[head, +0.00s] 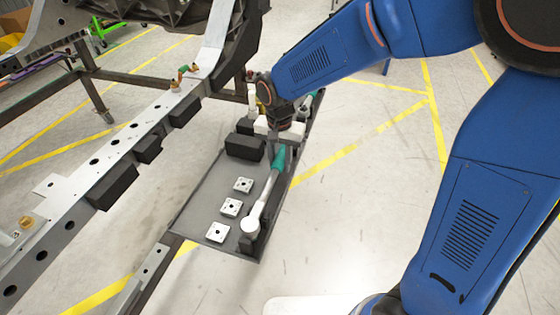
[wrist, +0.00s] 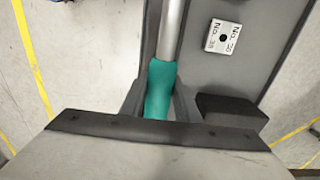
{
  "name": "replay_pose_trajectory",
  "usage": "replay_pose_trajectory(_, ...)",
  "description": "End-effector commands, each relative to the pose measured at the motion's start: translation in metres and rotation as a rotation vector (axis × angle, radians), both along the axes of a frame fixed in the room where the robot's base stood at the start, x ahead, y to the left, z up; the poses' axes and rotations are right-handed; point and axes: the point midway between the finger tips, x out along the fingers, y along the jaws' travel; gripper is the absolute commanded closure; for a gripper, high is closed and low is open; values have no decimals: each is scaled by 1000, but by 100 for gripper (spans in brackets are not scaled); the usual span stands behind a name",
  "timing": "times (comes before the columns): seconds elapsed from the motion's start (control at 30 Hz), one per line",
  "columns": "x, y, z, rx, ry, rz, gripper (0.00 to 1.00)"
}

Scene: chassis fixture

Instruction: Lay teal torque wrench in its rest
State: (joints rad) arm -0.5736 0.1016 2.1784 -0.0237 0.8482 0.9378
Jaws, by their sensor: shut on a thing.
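The teal torque wrench has a teal handle (head: 279,159) and a silver shaft that ends in a round pale head at the near end of the grey tray (head: 208,195). My gripper (head: 281,143) is over the handle end of the wrench. In the wrist view the fingers of my gripper (wrist: 160,92) are on both sides of the teal handle (wrist: 161,88), shut on it. The wrench lies along the tray's right side. Dark material shows beneath its head, but I cannot tell the rest's shape or whether the wrench touches it.
Several small square silver plates (head: 231,207) lie on the tray left of the wrench. A black block (head: 245,147) stands at the tray's middle. A metal chassis rail (head: 128,143) with black blocks runs along the left. The floor right of the tray is clear.

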Motion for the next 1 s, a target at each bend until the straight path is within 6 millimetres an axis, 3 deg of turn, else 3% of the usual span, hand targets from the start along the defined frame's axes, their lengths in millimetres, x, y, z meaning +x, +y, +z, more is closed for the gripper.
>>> replay_pose_trajectory(0.67, 0, 0, -8, 1, -1, 0, 100)
replay_pose_trajectory(0.7, 0, 0, -8, 1, -1, 0, 67)
replay_pose_trajectory(0.77, 0, 0, -8, 1, -1, 0, 52)
replay_pose_trajectory(1.0, 0, 0, -9, -1, 1, 0, 50)
